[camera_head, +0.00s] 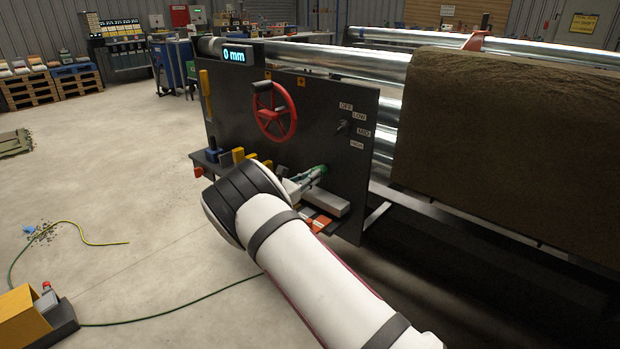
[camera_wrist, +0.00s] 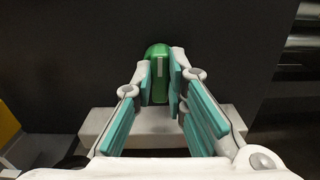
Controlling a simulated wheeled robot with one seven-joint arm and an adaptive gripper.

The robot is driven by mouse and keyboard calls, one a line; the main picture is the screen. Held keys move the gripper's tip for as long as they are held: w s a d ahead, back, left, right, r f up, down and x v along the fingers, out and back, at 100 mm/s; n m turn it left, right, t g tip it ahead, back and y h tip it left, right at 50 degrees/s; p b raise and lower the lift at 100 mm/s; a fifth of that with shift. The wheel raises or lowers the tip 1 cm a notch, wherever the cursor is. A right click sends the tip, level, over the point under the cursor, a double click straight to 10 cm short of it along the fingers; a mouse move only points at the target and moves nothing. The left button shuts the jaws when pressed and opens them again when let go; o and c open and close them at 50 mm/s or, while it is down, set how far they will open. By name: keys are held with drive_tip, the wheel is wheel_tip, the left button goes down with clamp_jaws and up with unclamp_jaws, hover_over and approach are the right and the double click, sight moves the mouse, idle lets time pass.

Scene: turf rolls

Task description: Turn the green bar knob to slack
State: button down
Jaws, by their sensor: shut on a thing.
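The green bar knob (camera_wrist: 158,55) sits on the dark panel and stands upright in the wrist view, with a pale mark line on its face. My gripper (camera_wrist: 161,84) is shut on the knob, its teal-padded fingers on either side of it. In the head view my gripper (camera_head: 308,178) reaches the lower right part of the panel (camera_head: 330,105). The knob is mostly hidden there by the fingers. No label for slack can be read in either view.
A red handwheel (camera_head: 275,111) and a small dark selector (camera_head: 343,126) with several labels are higher on the panel. A grey block (camera_head: 328,202) juts out below the gripper. A brown roll (camera_head: 500,140) hangs at right. The floor at left is mostly open, with a cable (camera_head: 190,317).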

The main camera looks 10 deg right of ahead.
drive_tip(key=m+b, duration=0.3)
drive_tip(key=m, duration=0.2)
drive_tip(key=m+b, duration=0.3)
drive_tip(key=m, duration=0.3)
drive_tip(key=m+b, duration=0.4)
drive_tip(key=m, duration=0.2)
drive_tip(key=shift+s+d+f, duration=0.1)
drive_tip(key=shift+s+f, duration=0.1)
drive_tip(key=shift+f, duration=0.2)
drive_tip(key=shift+m, duration=0.4)
drive_tip(key=c, duration=1.6)
unclamp_jaws()
drive_tip(key=shift+r, duration=0.1)
drive_tip(key=v, duration=1.2)
